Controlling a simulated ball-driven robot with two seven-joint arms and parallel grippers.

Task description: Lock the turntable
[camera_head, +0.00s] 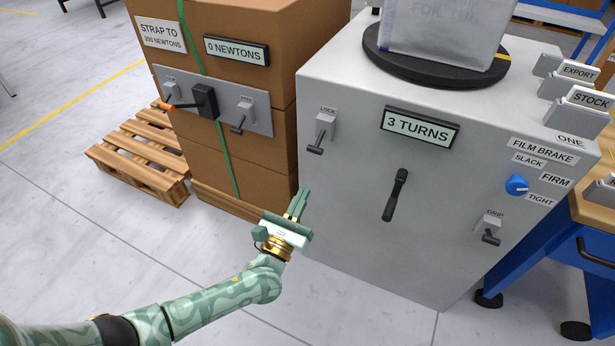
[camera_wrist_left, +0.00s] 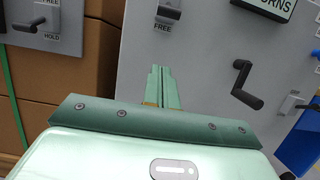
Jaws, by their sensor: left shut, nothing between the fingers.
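The turntable (camera_head: 377,58) is a black round disc on top of the grey cabinet (camera_head: 360,240), with a wrapped load (camera_head: 440,30) standing on it. The lever marked LOCK (camera_head: 318,140) is on the upper left of the cabinet's front, its dark handle hanging low. In the left wrist view, part of this switch (camera_wrist_left: 164,18) shows at the top with the word FREE under it. My left gripper (camera_head: 302,192) is shut and empty, below and left of the LOCK lever and apart from it, fingers pointing up. My right gripper is not in view.
A black crank (camera_head: 394,195), a GRIP lever (camera_head: 489,230) and a blue film brake knob (camera_head: 516,185) sit on the cabinet front. A sign (camera_head: 420,127) reads 3 TURNS. Strapped cartons (camera_head: 260,90) with their own lever panel stand left, beside a wooden pallet (camera_head: 140,155).

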